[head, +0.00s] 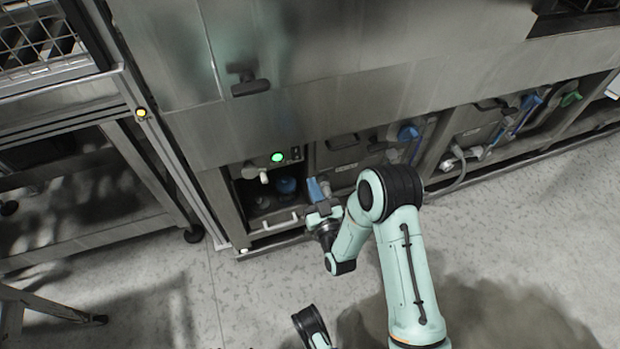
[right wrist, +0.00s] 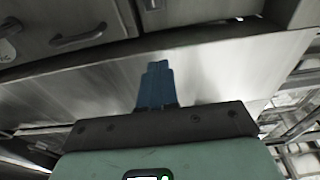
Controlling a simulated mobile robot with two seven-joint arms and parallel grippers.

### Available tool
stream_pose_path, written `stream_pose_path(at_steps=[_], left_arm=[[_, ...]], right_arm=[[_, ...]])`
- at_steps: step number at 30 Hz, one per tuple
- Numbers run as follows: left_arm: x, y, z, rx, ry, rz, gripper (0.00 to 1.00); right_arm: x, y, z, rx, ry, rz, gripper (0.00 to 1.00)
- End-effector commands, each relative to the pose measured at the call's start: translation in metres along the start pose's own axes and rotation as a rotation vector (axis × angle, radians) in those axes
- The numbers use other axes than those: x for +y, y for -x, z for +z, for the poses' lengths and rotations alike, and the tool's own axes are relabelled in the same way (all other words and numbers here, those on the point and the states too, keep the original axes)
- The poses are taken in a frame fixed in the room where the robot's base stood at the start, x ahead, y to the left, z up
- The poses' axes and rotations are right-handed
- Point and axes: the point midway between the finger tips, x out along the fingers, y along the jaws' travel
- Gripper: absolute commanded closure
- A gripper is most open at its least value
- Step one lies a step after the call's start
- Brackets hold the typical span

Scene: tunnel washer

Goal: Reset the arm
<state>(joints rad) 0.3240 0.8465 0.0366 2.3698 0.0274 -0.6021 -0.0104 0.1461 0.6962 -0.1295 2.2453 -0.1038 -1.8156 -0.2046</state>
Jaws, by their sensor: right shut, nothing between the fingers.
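My right arm reaches up from the lower right in the head view, and its elbow bends back toward the washer. My right gripper (head: 317,188) has blue fingers and is in front of the low compartments, just right of the open one. In the right wrist view the blue fingers (right wrist: 156,84) are together, with nothing between them. I cannot tell whether they touch the washer front. My left gripper does not show.
The steel washer (head: 330,80) has a black handle (head: 250,84). An open lower compartment (head: 262,200) has a lit green button (head: 277,157) above it. Blue valve handles (head: 408,133) are to the right. A steel frame (head: 75,200) stands left. The floor (head: 530,220) at right is clear.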

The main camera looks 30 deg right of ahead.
Motion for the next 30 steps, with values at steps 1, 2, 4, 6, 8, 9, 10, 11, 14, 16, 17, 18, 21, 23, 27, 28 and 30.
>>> stream_pose_path(at_steps=[1, 2, 4, 6, 8, 9, 10, 11, 14, 16, 17, 18, 21, 23, 27, 28, 30], left_arm=[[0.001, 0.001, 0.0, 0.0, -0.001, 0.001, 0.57], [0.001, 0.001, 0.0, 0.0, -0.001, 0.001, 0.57], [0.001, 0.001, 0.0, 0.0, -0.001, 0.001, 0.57], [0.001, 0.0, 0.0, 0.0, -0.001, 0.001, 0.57], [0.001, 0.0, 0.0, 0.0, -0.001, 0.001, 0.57], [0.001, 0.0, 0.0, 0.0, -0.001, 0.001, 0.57], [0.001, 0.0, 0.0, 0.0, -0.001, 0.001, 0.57], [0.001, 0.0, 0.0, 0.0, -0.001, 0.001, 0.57], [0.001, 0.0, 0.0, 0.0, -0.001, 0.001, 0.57], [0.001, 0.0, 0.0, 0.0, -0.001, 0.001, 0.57], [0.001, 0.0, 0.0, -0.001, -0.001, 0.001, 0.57], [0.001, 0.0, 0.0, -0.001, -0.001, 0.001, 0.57], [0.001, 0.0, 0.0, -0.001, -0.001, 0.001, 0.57], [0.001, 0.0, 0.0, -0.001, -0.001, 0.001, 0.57], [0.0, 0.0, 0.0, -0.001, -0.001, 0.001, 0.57], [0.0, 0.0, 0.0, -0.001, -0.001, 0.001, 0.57], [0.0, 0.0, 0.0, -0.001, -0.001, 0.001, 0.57]], right_arm=[[0.0, 0.002, -0.001, 0.0, 0.0, 0.0, 1.0], [0.0, 0.002, -0.001, 0.0, 0.0, 0.0, 1.0], [0.0, 0.002, -0.001, 0.001, 0.001, 0.0, 1.0], [0.0, 0.002, -0.001, 0.001, 0.001, 0.0, 1.0], [0.0, 0.002, -0.001, 0.001, 0.001, 0.0, 1.0], [0.0, 0.002, -0.001, 0.001, 0.0, 0.0, 1.0], [0.0, 0.002, -0.001, 0.001, 0.0, 0.0, 1.0], [0.0, 0.002, -0.001, 0.001, 0.0, 0.0, 1.0], [0.0, 0.002, -0.001, 0.001, 0.0, 0.0, 1.0], [0.0, 0.002, -0.001, 0.001, 0.0, 0.0, 1.0], [0.0, 0.002, -0.001, 0.0, 0.0, 0.0, 1.0], [0.0, 0.002, 0.001, -0.006, -0.001, 0.0, 1.0], [-0.001, 0.006, 0.018, -0.08, -0.013, -0.004, 1.0], [-0.003, 0.013, 0.04, -0.176, -0.031, -0.009, 1.0], [-0.012, 0.057, 0.118, -0.544, -0.107, -0.021, 1.0], [-0.015, 0.071, 0.135, -0.633, -0.128, -0.021, 1.0], [-0.023, 0.108, 0.169, -0.837, -0.177, -0.022, 1.0]])
